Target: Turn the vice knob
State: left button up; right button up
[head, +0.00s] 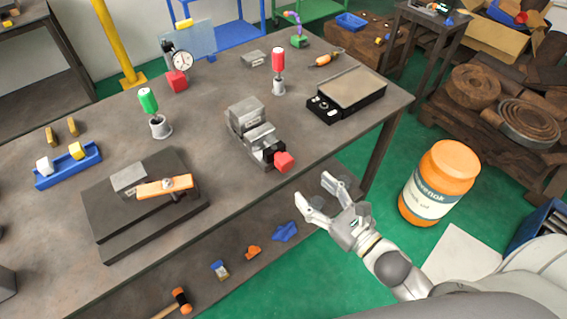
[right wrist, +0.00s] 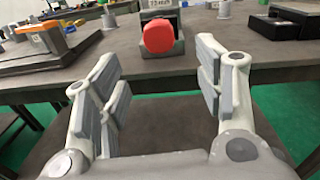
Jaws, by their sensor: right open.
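The grey vice (head: 252,124) sits on the workbench near its front edge. Its red knob (head: 284,161) faces the front edge, and in the right wrist view the red knob (right wrist: 159,36) shows straight ahead, beyond and between the fingers. My right gripper (head: 322,187) is open and empty in front of the bench edge, a short way from the knob and not touching it. In the right wrist view its two fingers (right wrist: 155,85) are spread wide. My left gripper is not in view.
A black tray-like device (head: 350,92) and a red-handled tool (head: 278,62) stand beyond the vice. A dark plate with an orange clamp (head: 165,187) lies left. A lower shelf (head: 235,262) holds small items. An orange jar (head: 438,185) stands right of my gripper.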

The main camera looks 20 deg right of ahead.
aim_at(289, 167)
jog(key=p+x, duration=0.2)
jog(key=x, duration=0.9)
jog(key=shift+r+p, duration=0.1)
jog(key=shift+p, duration=0.3)
jog(key=shift+c, duration=0.2)
jog(key=c, duration=1)
